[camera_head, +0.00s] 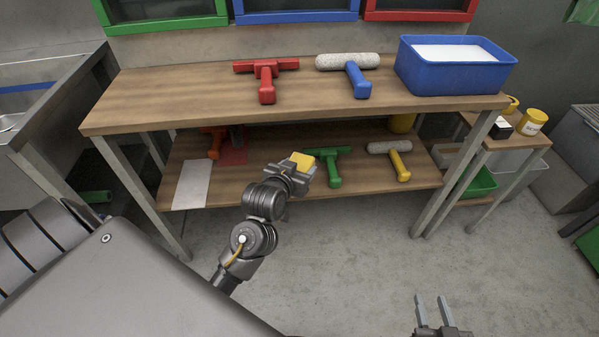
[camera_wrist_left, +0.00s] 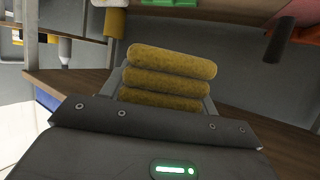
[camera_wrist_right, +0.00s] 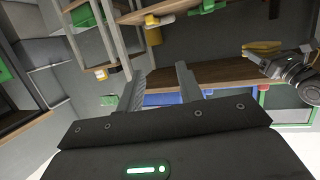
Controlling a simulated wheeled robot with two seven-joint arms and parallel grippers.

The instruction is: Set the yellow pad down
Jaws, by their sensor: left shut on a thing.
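The yellow pad (camera_head: 303,160) is held in my left gripper (camera_head: 299,169), in front of the lower shelf (camera_head: 260,178) in the head view. In the left wrist view the pad (camera_wrist_left: 172,78) shows as several ribbed yellow-brown rolls between the two fingers, which are shut on it. I cannot tell whether the pad touches the shelf. My right gripper (camera_head: 434,312) is open and empty over the floor, low at the right. Its two spread fingers also show in the right wrist view (camera_wrist_right: 161,92).
The lower shelf holds a white sheet (camera_head: 192,184), a red sheet (camera_head: 233,152), an orange-red tool (camera_head: 215,143), a green squeegee (camera_head: 333,166) and a yellow-handled roller (camera_head: 400,166). The tabletop (camera_head: 180,93) overhangs it. A blue tub (camera_head: 455,79) stands on top.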

